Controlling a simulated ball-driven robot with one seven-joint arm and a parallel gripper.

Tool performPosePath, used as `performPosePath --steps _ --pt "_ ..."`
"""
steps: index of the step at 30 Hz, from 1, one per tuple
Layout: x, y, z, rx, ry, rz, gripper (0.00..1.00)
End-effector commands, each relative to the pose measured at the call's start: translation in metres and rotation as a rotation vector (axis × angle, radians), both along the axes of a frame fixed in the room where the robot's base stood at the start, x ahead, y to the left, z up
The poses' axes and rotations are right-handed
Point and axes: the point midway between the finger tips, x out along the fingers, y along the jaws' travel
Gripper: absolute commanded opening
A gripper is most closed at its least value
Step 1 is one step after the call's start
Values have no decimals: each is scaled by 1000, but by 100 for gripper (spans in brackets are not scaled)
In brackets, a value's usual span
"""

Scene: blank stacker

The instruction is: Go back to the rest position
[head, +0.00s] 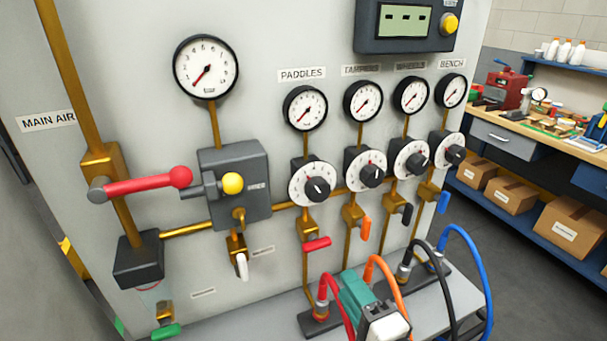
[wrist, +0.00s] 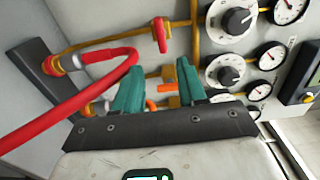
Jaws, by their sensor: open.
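My gripper (head: 352,288) shows at the bottom of the head view, low in front of the panel, among the coloured hoses. In the wrist view its two teal fingers (wrist: 160,68) stand apart with nothing held between them. The red hose (head: 331,290) runs close to the left of my gripper, and it also shows in the wrist view (wrist: 95,88). The orange hose (head: 385,272) rises just right of and behind the fingers. Whether either hose touches my gripper cannot be told. The red valve handle (wrist: 160,35) is beyond the fingers, turned down in the wrist view.
The grey panel (head: 115,75) carries gauges, dials and brass pipes. A red main-air lever (head: 145,184) sticks out at left. A black hose (head: 440,262) and a blue hose (head: 483,270) arch at right. A workbench (head: 545,120) with boxes below stands further right.

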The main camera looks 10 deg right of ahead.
Motion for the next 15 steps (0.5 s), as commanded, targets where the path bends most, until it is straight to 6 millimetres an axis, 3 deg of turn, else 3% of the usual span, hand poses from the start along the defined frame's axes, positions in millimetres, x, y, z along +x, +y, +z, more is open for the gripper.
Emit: performPosePath --steps 4,8,11,15 --pt "-8 -15 -28 -152 85 -16 41" --pt "-32 -44 -81 -453 261 2 41" --pt "-66 -70 -125 -713 426 78 41" --pt "-128 -104 -176 -1022 651 277 41"
